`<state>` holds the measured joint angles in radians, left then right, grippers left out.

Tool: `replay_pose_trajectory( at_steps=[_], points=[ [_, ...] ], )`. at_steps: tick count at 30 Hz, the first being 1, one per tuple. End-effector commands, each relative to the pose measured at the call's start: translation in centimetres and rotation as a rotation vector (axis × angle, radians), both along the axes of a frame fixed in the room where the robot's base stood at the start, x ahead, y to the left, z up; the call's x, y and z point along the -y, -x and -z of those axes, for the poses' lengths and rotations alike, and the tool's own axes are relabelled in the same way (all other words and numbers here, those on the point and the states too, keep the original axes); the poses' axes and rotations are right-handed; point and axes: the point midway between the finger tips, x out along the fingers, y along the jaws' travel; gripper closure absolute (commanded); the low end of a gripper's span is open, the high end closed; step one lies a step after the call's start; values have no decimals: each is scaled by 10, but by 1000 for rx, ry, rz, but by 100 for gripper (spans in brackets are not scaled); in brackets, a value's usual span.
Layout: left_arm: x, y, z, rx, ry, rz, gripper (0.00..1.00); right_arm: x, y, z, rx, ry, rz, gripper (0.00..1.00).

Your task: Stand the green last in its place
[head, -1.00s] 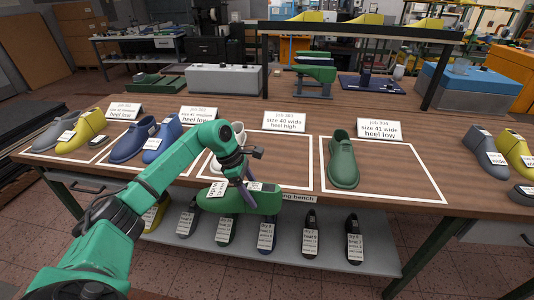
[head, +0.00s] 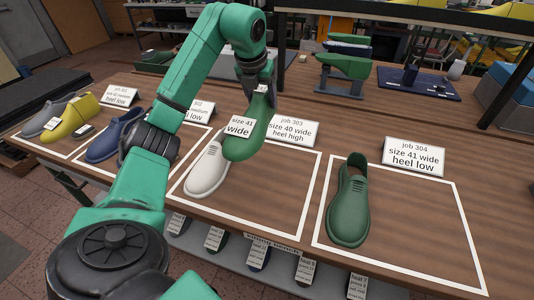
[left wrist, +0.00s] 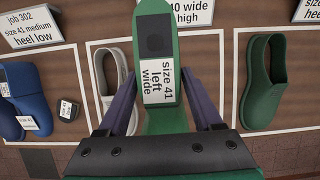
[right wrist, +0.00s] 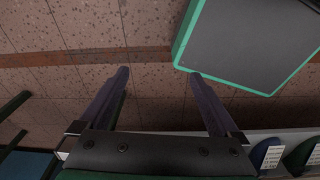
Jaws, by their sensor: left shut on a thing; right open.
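The green last (head: 254,128) hangs in my left gripper (head: 262,82), above the table beside the white shoe. Its tag, in the left wrist view (left wrist: 158,85), reads size 41 left wide. My left gripper is shut on it. A green shoe (head: 349,205) stands in the left part of the white-outlined place (head: 420,235) under the job 304 card (head: 414,157), which reads size 41 wide, heel low. The right part of that place is bare. My right gripper (right wrist: 158,75) is open and empty over the floor, seen only in the right wrist view.
A white shoe (head: 206,172) stands in the job 303 place, close to the held last. The job 303 card (head: 292,130) stands behind it. Blue shoes (head: 112,138) and a yellow last (head: 70,120) are farther left. A shelf under the bench holds several lasts.

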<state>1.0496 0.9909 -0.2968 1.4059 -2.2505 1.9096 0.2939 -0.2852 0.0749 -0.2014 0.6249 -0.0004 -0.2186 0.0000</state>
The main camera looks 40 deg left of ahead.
Motion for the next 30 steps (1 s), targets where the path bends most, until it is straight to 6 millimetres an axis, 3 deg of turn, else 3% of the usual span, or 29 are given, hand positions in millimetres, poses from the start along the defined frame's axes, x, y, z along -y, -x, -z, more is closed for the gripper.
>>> replay_pose_trajectory(
  at_steps=[6,12,17,22,29,30],
  points=[
    [0,2,70,-7,0,3,100,4,26,3,-41,7,0,2],
    [0,2,125,-5,2,4,100,5,21,-5,-34,9,0,2],
    [0,2,148,-1,2,5,100,5,9,-10,-14,7,0,2],
    [1,2,177,0,2,5,100,5,9,-16,-14,7,0,2],
    [0,1,182,2,0,6,100,5,12,-15,-18,8,1,2],
    [0,2,183,-1,0,5,22,5,12,-15,-18,8,1,2]
  ],
)
